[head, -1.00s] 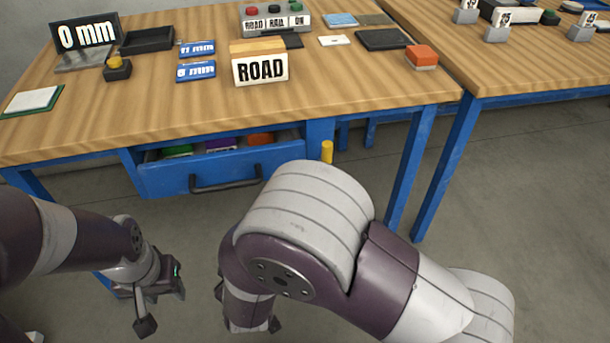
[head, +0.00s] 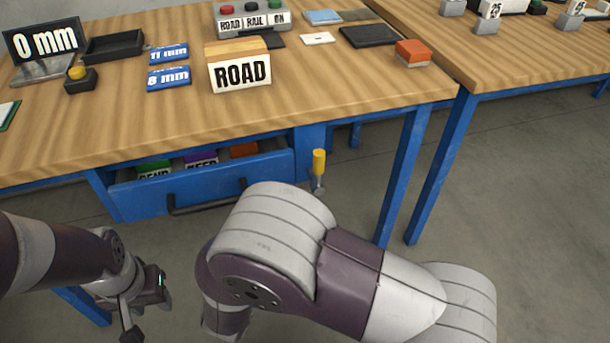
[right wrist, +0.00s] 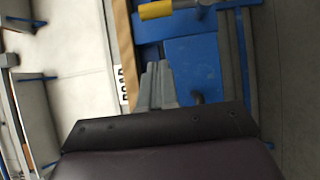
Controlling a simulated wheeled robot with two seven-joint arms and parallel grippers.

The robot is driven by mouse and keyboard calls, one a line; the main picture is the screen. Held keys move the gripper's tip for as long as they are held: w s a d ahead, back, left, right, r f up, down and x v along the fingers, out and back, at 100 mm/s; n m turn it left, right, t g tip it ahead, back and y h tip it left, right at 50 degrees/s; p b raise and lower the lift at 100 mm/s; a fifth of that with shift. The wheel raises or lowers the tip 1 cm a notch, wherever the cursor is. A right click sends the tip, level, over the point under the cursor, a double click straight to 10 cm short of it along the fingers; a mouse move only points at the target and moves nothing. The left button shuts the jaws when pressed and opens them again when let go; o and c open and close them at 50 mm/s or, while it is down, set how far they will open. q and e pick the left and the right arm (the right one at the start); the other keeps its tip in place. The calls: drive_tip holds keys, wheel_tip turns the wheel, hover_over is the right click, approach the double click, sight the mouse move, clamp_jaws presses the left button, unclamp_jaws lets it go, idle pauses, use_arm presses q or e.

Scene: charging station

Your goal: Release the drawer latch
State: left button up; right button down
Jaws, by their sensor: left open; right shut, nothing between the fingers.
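The drawer latch has a yellow handle (head: 319,162) on a short grey stem at the right end of the blue drawer (head: 140,199), and stands upright in the head view. The handle also shows at the top of the right wrist view (right wrist: 157,10). The drawer is partly open under the table edge, with a dark bar handle. My right gripper (right wrist: 158,75) is shut and empty, its fingers pointing toward the blue frame, apart from the yellow handle in the picture. In the head view my right arm hides it. My left gripper (head: 148,312) is open and empty, below and left of the drawer.
Green, purple and orange labelled blocks (head: 201,160) lie in the drawer. On the wooden tabletop (head: 330,95) stand a ROAD block (head: 240,74), a button box (head: 252,18) and an orange block (head: 413,53). Blue table legs (head: 404,170) stand right of the latch.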

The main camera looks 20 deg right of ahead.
sight(318, 170)
use_arm(q)
wheel_tip(318, 170, down, 5)
drive_tip(key=b, duration=0.4)
drive_tip(key=shift+r, duration=0.1)
use_arm(e)
drive_tip(key=w+d, duration=0.7)
drive_tip(key=d, duration=0.1)
drive_tip(key=shift+w, duration=0.2)
